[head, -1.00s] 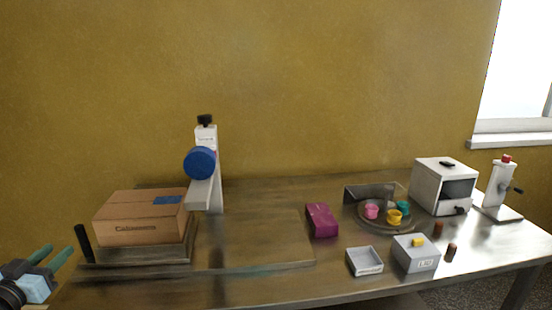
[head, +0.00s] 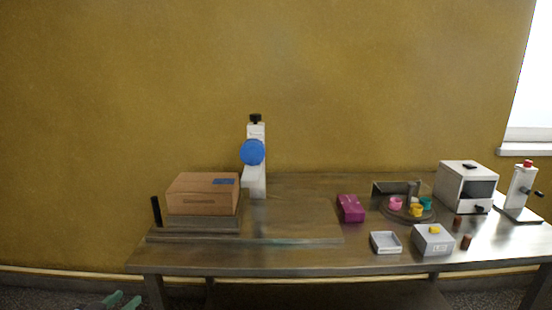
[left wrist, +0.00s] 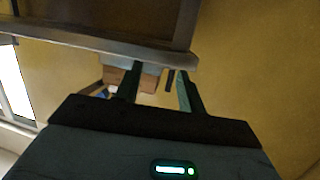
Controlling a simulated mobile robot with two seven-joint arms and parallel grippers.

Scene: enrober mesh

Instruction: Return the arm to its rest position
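My left gripper (head: 122,300) shows only by its two green fingertips at the bottom left edge of the head view, in front of the table and below its top. In the left wrist view, the fingers of the left gripper (left wrist: 160,84) stand apart with nothing held between them. They are clear of the table edge as far as I can tell. The rest of the left arm is out of the head view. My right gripper is not in view.
A metal table (head: 300,258) carries a cardboard box (head: 203,195) on a platform, a white stand with a blue disc (head: 252,152), a magenta box (head: 350,208), a grey tray (head: 386,243), a grey box (head: 433,240) and a white cabinet (head: 466,187). Floor shows before the table.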

